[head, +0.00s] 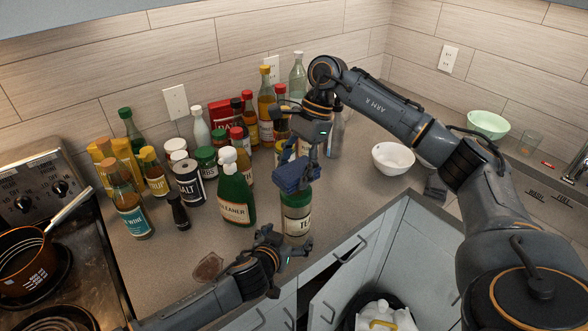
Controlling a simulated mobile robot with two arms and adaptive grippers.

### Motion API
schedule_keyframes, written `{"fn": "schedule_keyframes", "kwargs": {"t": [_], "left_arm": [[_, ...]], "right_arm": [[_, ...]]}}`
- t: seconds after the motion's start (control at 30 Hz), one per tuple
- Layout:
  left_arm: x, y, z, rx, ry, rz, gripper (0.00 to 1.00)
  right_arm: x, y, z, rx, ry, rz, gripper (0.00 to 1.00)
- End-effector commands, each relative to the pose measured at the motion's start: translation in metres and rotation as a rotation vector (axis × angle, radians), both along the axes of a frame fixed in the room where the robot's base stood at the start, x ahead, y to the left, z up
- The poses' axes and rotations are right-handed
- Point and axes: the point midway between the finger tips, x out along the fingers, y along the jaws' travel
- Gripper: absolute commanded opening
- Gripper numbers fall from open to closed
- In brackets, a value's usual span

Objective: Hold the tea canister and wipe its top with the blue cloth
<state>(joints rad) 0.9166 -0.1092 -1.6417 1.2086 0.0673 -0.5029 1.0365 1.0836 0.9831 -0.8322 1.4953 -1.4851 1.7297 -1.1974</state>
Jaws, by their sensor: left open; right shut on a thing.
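The tea canister (296,222) is a green upright cylinder with a pale label, standing near the counter's front edge. The folded blue cloth (292,177) is at its top and hides the lid. Whether the cloth presses on the lid or hovers just above cannot be told. My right gripper (308,158) comes from above and is shut on the cloth. My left gripper (288,250) is open, low in front of the canister and slightly left, with nothing between its fingers.
A green cleaner bottle (235,192) stands close left of the canister. Several bottles and jars crowd behind, including the salt canister (188,184). A white bowl (393,158) stands to the right. The stove with a pan (28,258) is at left. A drawer or door below the counter is open.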

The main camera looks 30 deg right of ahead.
Motion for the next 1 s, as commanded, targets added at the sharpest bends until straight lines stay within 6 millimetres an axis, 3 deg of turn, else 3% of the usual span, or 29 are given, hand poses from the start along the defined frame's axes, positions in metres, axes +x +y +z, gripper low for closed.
{"fn": "schedule_keyframes", "kwargs": {"t": [0.3, 0.8, 1.0], "left_arm": [[0.018, -0.027, -0.017, 0.0, 0.001, 0.0, 0.93], [0.022, -0.033, -0.022, 0.0, 0.002, 0.0, 0.93], [0.022, -0.033, -0.022, -0.001, 0.001, 0.0, 0.54]], "right_arm": [[0.0, 0.0, 0.0, 0.0, 0.0, 0.0, 0.34], [0.0, 0.0, 0.0, 0.0, 0.0, 0.0, 0.34], [0.0, 0.0, 0.0, 0.0, 0.0, 0.0, 0.34]]}}
